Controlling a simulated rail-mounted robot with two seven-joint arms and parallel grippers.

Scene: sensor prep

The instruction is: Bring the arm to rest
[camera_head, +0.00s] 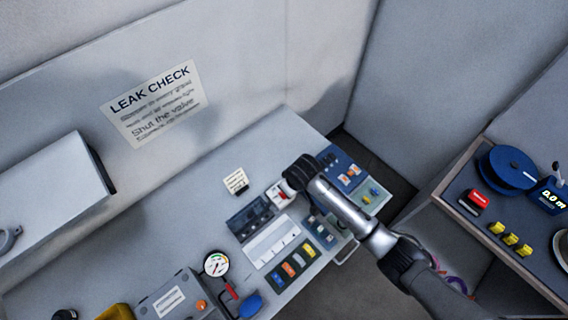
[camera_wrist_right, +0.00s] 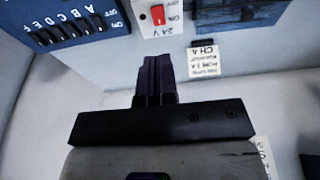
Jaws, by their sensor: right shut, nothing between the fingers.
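My right arm reaches in from the lower right in the head view, and its gripper (camera_head: 289,188) is over the panels on the grey bench (camera_head: 160,240). In the wrist view the right gripper's dark fingers (camera_wrist_right: 157,72) are shut together with nothing between them. They point toward a white switch plate marked 24 V with a red rocker (camera_wrist_right: 158,15). The plate also shows beside the gripper in the head view (camera_head: 279,196). Whether the fingertips touch it I cannot tell. My left gripper is not in view.
A blue panel with lettered switches (camera_wrist_right: 70,25) is left of the fingers, and a CH 4 label (camera_wrist_right: 206,60) is right. A round gauge (camera_head: 216,264) stands on the bench. A side table at right holds a blue reel (camera_head: 508,167) and yellow blocks (camera_head: 510,239).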

